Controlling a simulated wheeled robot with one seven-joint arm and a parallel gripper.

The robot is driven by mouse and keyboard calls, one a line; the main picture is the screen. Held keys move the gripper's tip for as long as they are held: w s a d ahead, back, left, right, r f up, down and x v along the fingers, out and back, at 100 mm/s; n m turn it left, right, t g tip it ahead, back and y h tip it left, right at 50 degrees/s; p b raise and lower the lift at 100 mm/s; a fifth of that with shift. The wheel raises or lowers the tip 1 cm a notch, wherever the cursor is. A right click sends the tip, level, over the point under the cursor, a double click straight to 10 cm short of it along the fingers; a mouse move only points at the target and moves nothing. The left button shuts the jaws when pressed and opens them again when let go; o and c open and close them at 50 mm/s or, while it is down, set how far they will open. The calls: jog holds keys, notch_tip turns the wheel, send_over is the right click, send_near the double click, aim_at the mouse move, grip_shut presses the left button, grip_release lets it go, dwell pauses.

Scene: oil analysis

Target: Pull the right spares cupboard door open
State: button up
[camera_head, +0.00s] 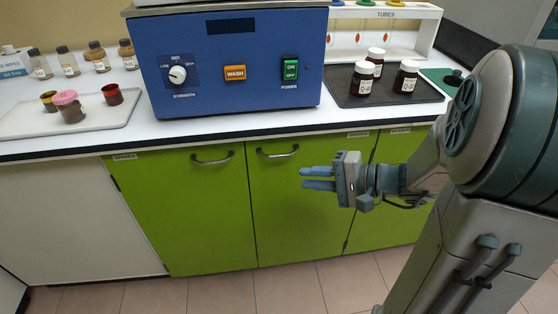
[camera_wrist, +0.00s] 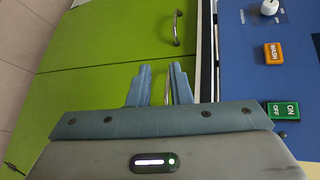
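The right spares cupboard door (camera_head: 300,215) is green and closed, flush with the left door. Its bar handle (camera_head: 277,152) lies level near its upper left corner. My gripper (camera_head: 303,178) is in front of this door, with its two blue fingers pointing left. In the head view the fingertips appear below and right of the handle's right end, apart from it. In the wrist view my gripper (camera_wrist: 161,80) has a gap between its fingers, and part of a handle (camera_wrist: 167,88) shows in that gap, beyond the fingers. Nothing is gripped.
The left green door (camera_head: 185,215) has its own handle (camera_head: 212,160). Above is a white counter with a blue washer (camera_head: 230,65), a black tray (camera_head: 425,92) with several bottles, and a pale tray (camera_head: 25,122) with jars. The tiled floor (camera_head: 250,290) in front is clear.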

aim_at(281, 156)
jog(key=w+d+f+m+t+b, duration=0.2)
jog(key=w+d+f+t, duration=0.1)
jog(key=w+d+t, duration=0.1)
jog(key=x, duration=0.6)
jog(key=b+x, duration=0.1)
jog(key=x, duration=0.6)
jog(key=shift+w, duration=0.4)
grip_shut()
